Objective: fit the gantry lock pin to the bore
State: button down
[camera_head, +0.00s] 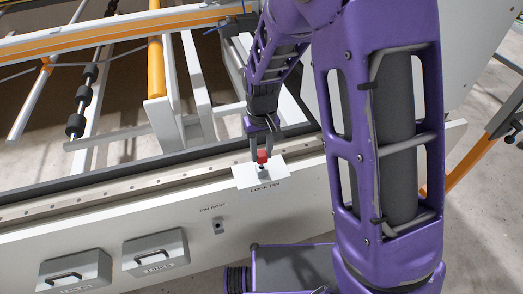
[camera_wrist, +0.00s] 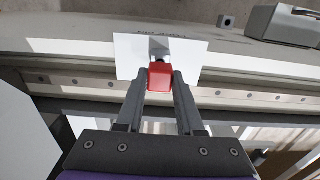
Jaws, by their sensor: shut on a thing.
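The lock pin has a red head (camera_head: 263,156), and it also shows in the wrist view (camera_wrist: 160,77). My gripper (camera_head: 264,150) is shut on this red head, with one finger on each side of it. In the wrist view my gripper (camera_wrist: 160,84) reaches toward a white plate (camera_wrist: 129,55). The plate labelled LOCK PIN (camera_head: 247,179) stands on the beam. A short dark part shows just beyond the red head, at the plate. The bore is mostly hidden behind the pin, and I cannot tell whether the pin's tip is inside it.
The small grey pin rest (camera_head: 218,226) is on the beam's front face, lower left of the plate, and looks empty. Two grey boxes with black handles (camera_head: 155,254) stick out further left. A rail with screws (camera_wrist: 235,96) runs along the beam beneath my fingers.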

aim_at(262, 153)
jog(key=shift+f+b, duration=0.95)
jog(key=shift+f, duration=0.45)
jog(key=shift+c, duration=2.3)
grip_release()
jog(key=shift+r, duration=0.15)
notch_tip(262, 153, up, 17)
jog(key=p, duration=0.2)
